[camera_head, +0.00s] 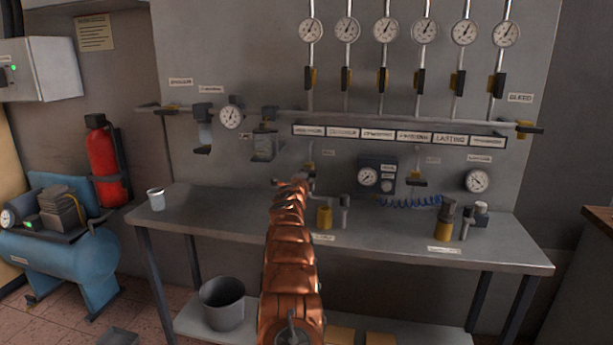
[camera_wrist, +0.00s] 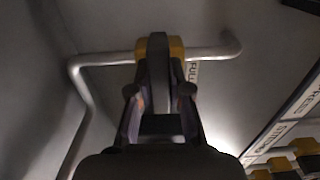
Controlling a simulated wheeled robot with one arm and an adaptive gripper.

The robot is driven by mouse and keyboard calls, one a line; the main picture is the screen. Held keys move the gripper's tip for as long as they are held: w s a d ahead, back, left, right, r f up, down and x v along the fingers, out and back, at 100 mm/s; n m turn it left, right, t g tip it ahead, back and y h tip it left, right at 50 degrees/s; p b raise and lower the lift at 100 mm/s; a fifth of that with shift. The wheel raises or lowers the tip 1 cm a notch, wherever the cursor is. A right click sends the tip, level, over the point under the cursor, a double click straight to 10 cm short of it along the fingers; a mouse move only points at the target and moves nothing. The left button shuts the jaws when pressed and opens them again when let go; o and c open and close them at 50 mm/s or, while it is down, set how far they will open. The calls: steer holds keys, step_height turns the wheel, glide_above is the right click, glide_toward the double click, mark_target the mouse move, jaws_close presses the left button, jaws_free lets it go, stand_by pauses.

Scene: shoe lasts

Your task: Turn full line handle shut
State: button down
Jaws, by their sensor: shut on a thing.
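The full line valve shows in the wrist view as a yellow body (camera_wrist: 176,48) on a grey pipe, with a dark handle (camera_wrist: 157,60). A partly hidden label beginning "FULL" (camera_wrist: 193,71) is beside it. My gripper (camera_wrist: 160,93) is shut on the handle, one finger on each side. In this view the handle looks to lie across the pipe's horizontal run; its exact angle is hard to tell. In the head view my copper-coloured arm reaches to the panel, and my gripper (camera_head: 304,182) is small and partly hidden there, just below the yellow valve body (camera_head: 310,165).
A bench (camera_head: 400,243) runs below the panel, with a cup (camera_head: 156,199) and small yellow-based fittings (camera_head: 324,216) on it. A regulator box (camera_head: 377,176) is right of my gripper. A row of labels (camera_head: 399,136) and several gauges with yellow valves are above.

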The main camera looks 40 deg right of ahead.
steer(key=c, duration=1.1)
jaws_free()
steer(key=shift+a, duration=0.2)
steer(key=shift+v, duration=3.55)
steer(key=shift+s, duration=0.1)
